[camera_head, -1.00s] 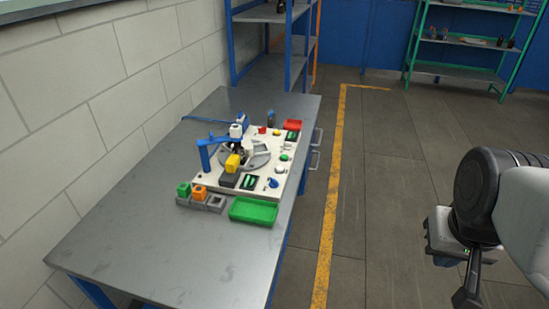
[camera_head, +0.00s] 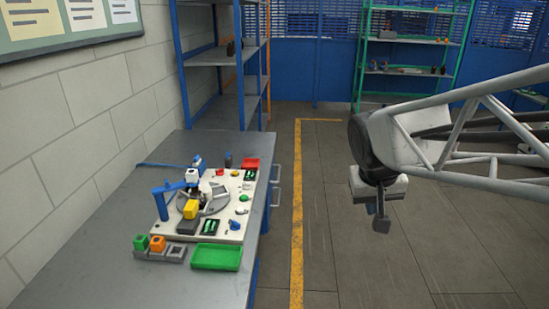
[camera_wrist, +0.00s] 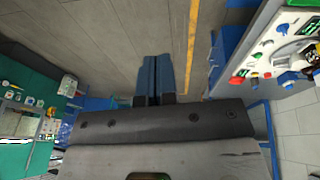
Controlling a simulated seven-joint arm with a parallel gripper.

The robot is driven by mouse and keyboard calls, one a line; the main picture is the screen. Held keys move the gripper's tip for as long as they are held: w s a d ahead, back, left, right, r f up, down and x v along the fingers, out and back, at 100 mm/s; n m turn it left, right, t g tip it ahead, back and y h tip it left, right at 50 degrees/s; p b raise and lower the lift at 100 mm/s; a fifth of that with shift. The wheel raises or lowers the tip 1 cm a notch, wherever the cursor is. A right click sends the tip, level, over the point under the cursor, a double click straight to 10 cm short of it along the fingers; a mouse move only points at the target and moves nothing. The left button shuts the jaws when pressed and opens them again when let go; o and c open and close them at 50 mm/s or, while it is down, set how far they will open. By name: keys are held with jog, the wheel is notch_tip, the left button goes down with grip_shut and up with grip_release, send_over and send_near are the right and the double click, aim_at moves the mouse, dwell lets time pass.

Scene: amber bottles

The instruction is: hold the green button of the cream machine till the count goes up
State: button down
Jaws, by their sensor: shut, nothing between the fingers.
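The cream machine (camera_head: 224,236) sits on the grey workbench, with a grey turntable, a blue arm and a yellow block on it. The green button (camera_head: 243,198) is a small round cap near its right side, between other small controls. My gripper (camera_head: 381,222) hangs over the floor, well to the right of the bench and apart from the machine. In the wrist view its two blue fingers (camera_wrist: 153,62) are together with nothing between them. The machine also shows at the right edge of the wrist view (camera_wrist: 243,65). The count cannot be read.
A green tray (camera_head: 216,258) and grey holders with green and orange blocks (camera_head: 157,243) stand at the machine's front. A red tray (camera_head: 251,163) is behind. The bench (camera_head: 120,285) is clear at front left. Open floor lies between bench and gripper; shelves stand behind.

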jog(key=w+a, duration=0.5)
jog(key=w, duration=0.8)
jog(key=n+t+h, duration=0.1)
jog(key=n+t, duration=0.3)
send_over(243, 196)
notch_tip(243, 196, down, 20)
jog(key=shift+w+r, duration=0.15)
jog(key=shift+r, duration=0.05)
jog(key=shift+f, duration=0.1)
jog(key=shift+f, duration=4.3)
